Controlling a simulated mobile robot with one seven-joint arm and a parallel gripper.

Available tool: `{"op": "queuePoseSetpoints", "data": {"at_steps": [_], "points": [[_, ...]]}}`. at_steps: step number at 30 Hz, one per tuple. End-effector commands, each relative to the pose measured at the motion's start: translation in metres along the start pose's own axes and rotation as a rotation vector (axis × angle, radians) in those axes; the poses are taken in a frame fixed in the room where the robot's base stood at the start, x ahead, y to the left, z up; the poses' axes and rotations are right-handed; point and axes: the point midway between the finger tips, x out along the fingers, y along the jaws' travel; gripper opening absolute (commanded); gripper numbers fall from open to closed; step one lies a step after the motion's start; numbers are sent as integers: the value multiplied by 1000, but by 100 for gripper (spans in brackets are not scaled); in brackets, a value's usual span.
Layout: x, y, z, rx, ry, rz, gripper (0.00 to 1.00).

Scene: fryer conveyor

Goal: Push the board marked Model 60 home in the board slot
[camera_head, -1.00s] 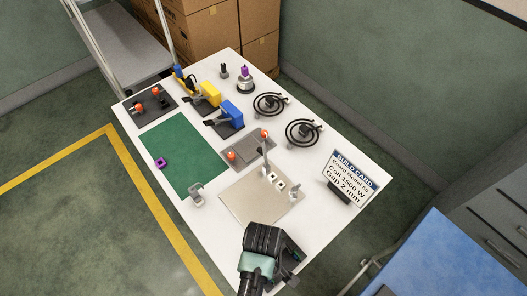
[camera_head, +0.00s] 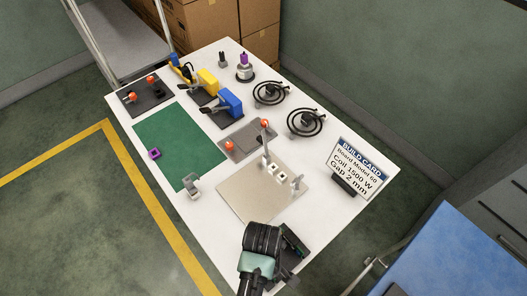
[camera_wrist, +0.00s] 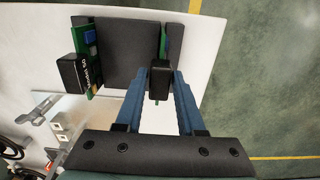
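In the wrist view two green circuit boards stand at opposite sides of a dark grey rack (camera_wrist: 125,50). The left board (camera_wrist: 83,42) carries a black block with a sideways white label, which seems to read Model 60. The right board (camera_wrist: 164,43) has a black block (camera_wrist: 160,82) on it, its label not visible. My gripper (camera_wrist: 161,80) has its blue fingers on both sides of that right block, with no clear gap. In the head view my gripper (camera_head: 262,240) is at the table's near end and partly hides the rack (camera_head: 295,247). I cannot identify the board slot.
A beige panel (camera_head: 240,198) with white sockets and a small lever lies just beyond my gripper. The build card (camera_head: 356,168) stands to the right. A green mat (camera_head: 180,147), coils (camera_head: 306,122) and blue and yellow clamp-like tools (camera_head: 230,103) are farther off.

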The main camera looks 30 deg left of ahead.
Motion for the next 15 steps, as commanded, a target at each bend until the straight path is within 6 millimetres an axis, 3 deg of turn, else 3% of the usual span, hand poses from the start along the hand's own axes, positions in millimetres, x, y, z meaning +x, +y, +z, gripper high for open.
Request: {"op": "queuePoseSetpoints", "data": {"at_steps": [1, 6, 15], "points": [[0, 0, 0, 0, 0, 0, 27], [0, 0, 0, 0, 0, 0, 0], [-1, 0, 0, 0, 0, 0, 0]]}}
